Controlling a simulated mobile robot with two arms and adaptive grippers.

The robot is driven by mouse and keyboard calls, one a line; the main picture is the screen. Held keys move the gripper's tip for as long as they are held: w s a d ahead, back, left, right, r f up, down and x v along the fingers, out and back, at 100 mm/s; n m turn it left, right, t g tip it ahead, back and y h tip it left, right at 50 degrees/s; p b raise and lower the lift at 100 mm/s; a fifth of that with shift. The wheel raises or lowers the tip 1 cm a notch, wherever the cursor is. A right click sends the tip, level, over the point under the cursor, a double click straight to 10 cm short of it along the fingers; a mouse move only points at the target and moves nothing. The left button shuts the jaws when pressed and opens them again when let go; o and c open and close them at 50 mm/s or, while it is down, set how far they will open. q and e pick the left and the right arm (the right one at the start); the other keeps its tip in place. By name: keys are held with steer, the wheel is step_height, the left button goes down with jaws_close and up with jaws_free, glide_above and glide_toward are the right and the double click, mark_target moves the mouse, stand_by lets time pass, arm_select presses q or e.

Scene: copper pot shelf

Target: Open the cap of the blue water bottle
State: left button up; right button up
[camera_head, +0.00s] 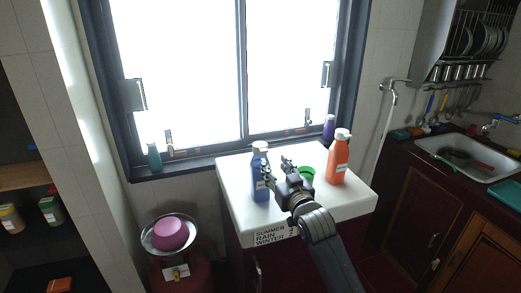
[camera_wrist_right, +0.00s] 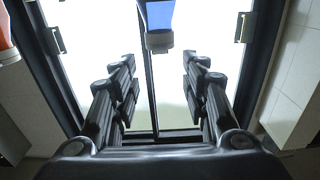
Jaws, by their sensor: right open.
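The blue water bottle (camera_head: 259,188) stands upright on the white counter top (camera_head: 236,212), with its white cap (camera_head: 260,146) on. My right gripper (camera_head: 275,166) is open and empty, just to the right of the bottle's upper part in the head view, and partly overlaps its edge. In the right wrist view the bottle (camera_wrist_right: 159,15) appears upside down at the top centre. Its cap (camera_wrist_right: 159,41) shows between the lines of the two spread fingers (camera_wrist_right: 159,62). I cannot tell whether a finger touches it. My left gripper is out of view.
An orange bottle (camera_head: 338,164) with a white cap and a green bowl (camera_head: 307,174) stand right of the gripper. A purple bottle (camera_head: 329,128) stands by the window. A purple pot (camera_head: 171,233) sits lower left. The sink (camera_head: 485,160) is at right.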

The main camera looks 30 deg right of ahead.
steer(key=p, duration=0.1)
glide_toward(261, 147)
steer(key=w, duration=0.2)
steer(key=x, duration=0.3)
steer(key=p+x, duration=0.1)
steer(key=shift+w+d+f, duration=0.25)
steer(key=shift+d+f, duration=0.15)
steer(key=shift+d, duration=0.1)
steer(key=shift+c, duration=0.6)
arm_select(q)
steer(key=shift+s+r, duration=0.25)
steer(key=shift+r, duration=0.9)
arm_select(e)
jaws_close()
